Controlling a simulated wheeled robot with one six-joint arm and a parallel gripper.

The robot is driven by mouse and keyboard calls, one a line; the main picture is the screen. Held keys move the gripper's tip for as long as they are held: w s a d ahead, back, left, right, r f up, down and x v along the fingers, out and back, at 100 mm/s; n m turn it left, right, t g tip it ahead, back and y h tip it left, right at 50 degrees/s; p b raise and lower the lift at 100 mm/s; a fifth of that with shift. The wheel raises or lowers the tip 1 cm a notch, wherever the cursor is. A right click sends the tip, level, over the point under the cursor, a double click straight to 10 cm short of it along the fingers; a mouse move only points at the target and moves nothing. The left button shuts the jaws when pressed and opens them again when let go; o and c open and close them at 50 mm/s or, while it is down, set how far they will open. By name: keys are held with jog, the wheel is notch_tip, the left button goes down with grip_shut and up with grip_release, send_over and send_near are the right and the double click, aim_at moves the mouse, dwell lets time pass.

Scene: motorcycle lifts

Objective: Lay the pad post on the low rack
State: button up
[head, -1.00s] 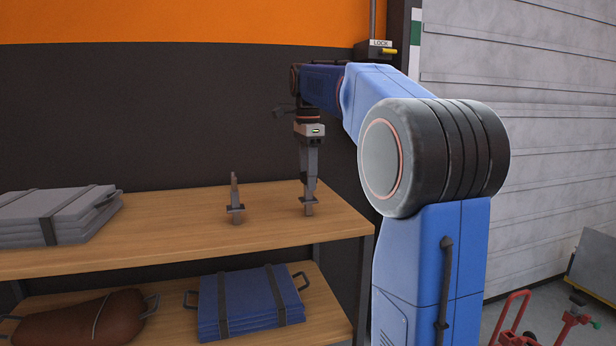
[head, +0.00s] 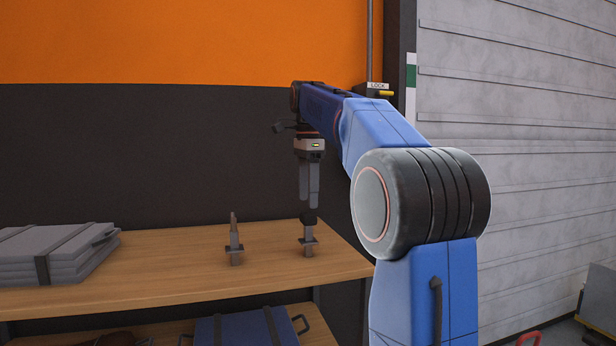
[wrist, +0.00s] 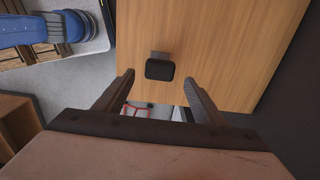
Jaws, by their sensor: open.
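A grey post with a black pad on top (head: 309,247) stands upright on the upper wooden shelf (head: 180,268), near its right end. My gripper (head: 309,205) points down right above it, fingers open. In the wrist view the black pad (wrist: 160,70) lies beyond and between the two spread fingertips (wrist: 158,80), with a bit of the grey bracket showing behind it. The fingers are apart from the pad there, and nothing is held. A second grey post (head: 235,243), with a narrow upright tip, stands to the left. I cannot tell for certain which thing is the low rack.
Stacked grey folded mats (head: 55,253) fill the left of the upper shelf. The lower shelf (head: 170,331) carries a blue strapped bundle (head: 232,330) and is mostly cut off. A dark wall (head: 150,160) stands behind. The front of the upper shelf is bare.

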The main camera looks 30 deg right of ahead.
jog(key=shift+r, duration=2.7)
jog(key=s+a+f+n+t, duration=0.1)
jog(key=s+a+f+n, duration=0.4)
jog(key=s+f, duration=0.5)
jog(key=s+a+f+n+t, duration=0.2)
jog(key=s+a+f+n, duration=0.4)
jog(key=f, duration=0.9)
jog(key=s+a+f+n+t, duration=0.1)
jog(key=s+a+f+n, duration=0.4)
jog(key=s+f+n, duration=0.5)
jog(key=s+f, duration=0.2)
jog(key=s, duration=0.2)
jog(key=shift+a+f+t, duration=0.15)
jog(key=shift+f+t, duration=0.25)
